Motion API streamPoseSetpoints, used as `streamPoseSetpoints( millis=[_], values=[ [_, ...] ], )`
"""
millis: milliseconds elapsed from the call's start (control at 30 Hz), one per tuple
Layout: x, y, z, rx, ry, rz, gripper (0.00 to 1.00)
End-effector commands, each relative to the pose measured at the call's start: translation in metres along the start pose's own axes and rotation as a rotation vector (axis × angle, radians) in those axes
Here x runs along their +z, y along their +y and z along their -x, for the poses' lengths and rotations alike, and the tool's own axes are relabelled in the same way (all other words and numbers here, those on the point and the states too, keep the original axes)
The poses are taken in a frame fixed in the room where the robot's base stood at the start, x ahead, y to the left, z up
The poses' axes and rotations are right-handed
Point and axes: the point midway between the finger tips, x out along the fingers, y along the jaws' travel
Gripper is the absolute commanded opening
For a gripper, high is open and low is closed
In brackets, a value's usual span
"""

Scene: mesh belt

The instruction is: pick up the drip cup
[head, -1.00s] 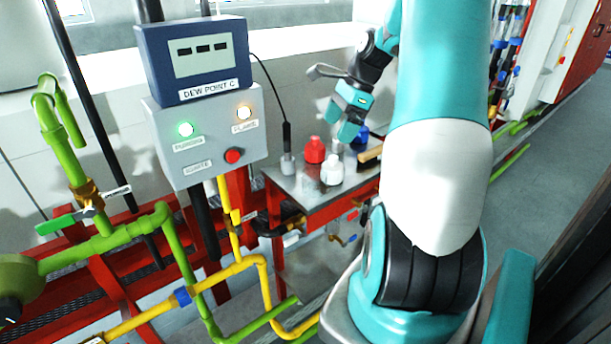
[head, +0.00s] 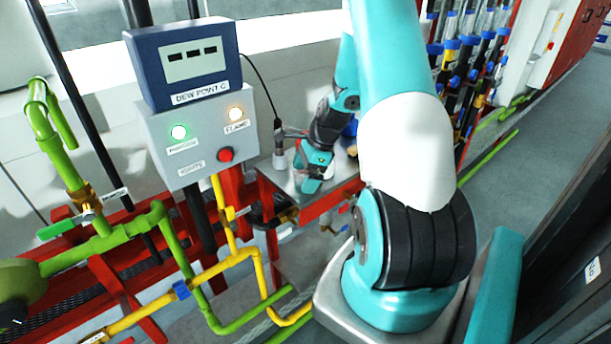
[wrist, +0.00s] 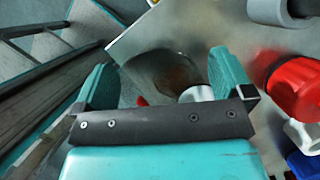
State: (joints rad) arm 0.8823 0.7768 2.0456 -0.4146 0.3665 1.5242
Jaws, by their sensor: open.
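My gripper (head: 312,172) is open over the metal-topped stand in the head view. In the wrist view its two teal fingers (wrist: 163,62) are spread wide above the metal top. A small pale, round-sided thing (wrist: 196,93) shows between the fingers, nearer the right one, partly hidden by the dark gripper plate. It may be the drip cup; I cannot tell for sure. A brownish patch (wrist: 172,70) lies beside it on the metal. No contact with the fingers shows. In the head view my gripper and arm hide most of the stand's top.
In the wrist view a red-capped bottle (wrist: 297,88), a white cap (wrist: 302,135) and a blue cap (wrist: 303,165) stand close right of the right finger. A pale holder (wrist: 270,12) stands above. The dew point box (head: 195,65) and yellow pipe (head: 225,260) are left of the stand.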

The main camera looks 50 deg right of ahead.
Motion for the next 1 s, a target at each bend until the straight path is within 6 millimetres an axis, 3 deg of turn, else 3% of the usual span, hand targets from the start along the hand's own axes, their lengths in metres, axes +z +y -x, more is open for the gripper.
streamPoseSetpoints(
  millis=[133, 333, 567, 600, 1000],
  values=[
    [0.0003, 0.0003, -0.0118, 0.001, 0.0, 0.0, 0.98],
    [-0.0002, -0.0001, -0.013, -0.001, 0.0, 0.0, 0.98],
    [-0.0002, -0.0001, -0.0127, -0.001, 0.0, 0.0, 0.48],
    [-0.0002, -0.0001, -0.0127, -0.001, 0.0, 0.0, 0.45],
    [0.0024, -0.0011, -0.0058, -0.004, 0.001, 0.002, 0.45]
  ],
)
